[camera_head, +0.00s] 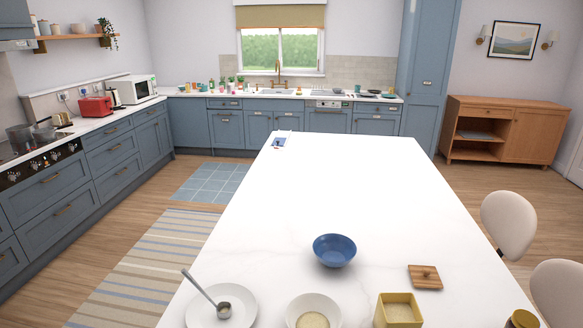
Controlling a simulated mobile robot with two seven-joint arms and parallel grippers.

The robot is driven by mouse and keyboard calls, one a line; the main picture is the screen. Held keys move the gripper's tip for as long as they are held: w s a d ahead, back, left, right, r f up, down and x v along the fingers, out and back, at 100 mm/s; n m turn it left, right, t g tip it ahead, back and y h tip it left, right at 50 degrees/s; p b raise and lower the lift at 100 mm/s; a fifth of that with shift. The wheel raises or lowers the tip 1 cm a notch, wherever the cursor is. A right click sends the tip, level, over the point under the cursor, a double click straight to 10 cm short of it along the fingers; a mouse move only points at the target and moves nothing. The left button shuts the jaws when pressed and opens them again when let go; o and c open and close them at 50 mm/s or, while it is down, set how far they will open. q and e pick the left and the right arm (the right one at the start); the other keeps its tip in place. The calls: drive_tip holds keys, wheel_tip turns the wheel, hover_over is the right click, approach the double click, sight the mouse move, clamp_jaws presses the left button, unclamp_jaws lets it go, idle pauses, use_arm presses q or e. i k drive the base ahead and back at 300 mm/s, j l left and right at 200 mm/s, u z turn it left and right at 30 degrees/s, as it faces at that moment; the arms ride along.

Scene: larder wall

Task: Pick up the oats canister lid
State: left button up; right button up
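A square wooden lid (425,284) with a small round knob lies flat on the white island top. It looks like the oats canister lid. Just to its left and nearer me stands an open, square yellow canister (384,305) with pale contents, cut by the bottom edge of the picture. The lid and canister are apart. Neither of my grippers is in view.
A blue bowl (334,250) stands left of the lid. The island top (340,190) beyond is mostly clear.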

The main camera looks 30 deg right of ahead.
sight(423, 276)
drive_tip(key=z, duration=1.6)
